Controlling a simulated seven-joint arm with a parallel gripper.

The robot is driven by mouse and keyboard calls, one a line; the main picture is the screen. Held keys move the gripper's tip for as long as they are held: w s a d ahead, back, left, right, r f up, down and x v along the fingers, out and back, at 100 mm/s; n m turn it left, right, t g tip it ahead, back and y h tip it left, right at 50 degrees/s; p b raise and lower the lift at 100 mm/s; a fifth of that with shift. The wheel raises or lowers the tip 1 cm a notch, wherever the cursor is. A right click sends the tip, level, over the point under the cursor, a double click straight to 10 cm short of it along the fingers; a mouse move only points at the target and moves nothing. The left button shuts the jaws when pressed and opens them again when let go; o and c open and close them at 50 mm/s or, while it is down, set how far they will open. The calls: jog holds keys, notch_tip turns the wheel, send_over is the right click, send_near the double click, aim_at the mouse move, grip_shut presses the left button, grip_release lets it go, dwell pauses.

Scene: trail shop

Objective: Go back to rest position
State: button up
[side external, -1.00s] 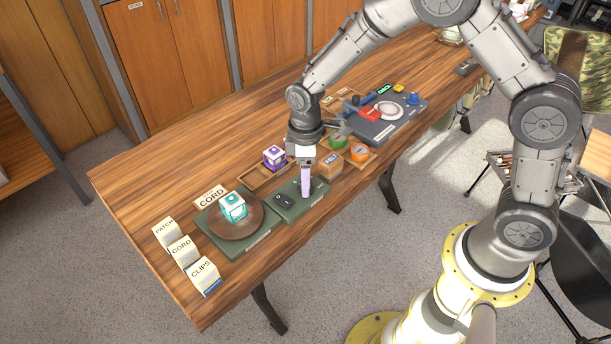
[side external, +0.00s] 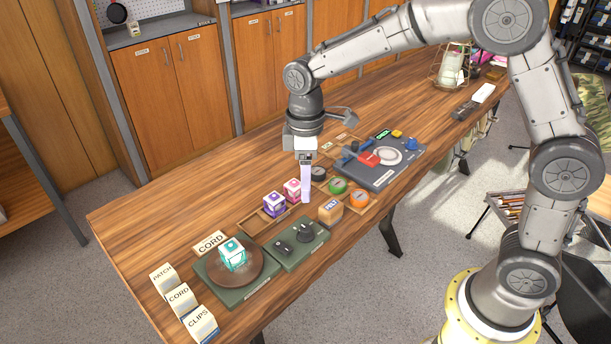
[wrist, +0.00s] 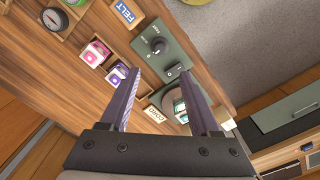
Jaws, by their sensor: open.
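My gripper (side external: 306,188) hangs above the wooden table, over the area behind the green control box. Its lilac fingers are apart with nothing between them; the wrist view also shows the open gripper (wrist: 162,85). A teal box (side external: 233,252) sits on the round brown turntable (side external: 255,280), left of the gripper. In the wrist view, the teal box (wrist: 180,108) is partly hidden by the right finger. The control box (side external: 288,258) with a dark knob and switch stands beside the turntable.
Purple (side external: 274,204) and pink (side external: 292,190) boxes sit in a wooden tray close to the gripper. A FELT block (side external: 330,210) and several round tins stand to the right. PATCH, CORD and CLIPS blocks line the left table end. A grey device (side external: 380,165) lies further back.

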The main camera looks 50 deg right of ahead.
jog(key=shift+r, duration=0.45)
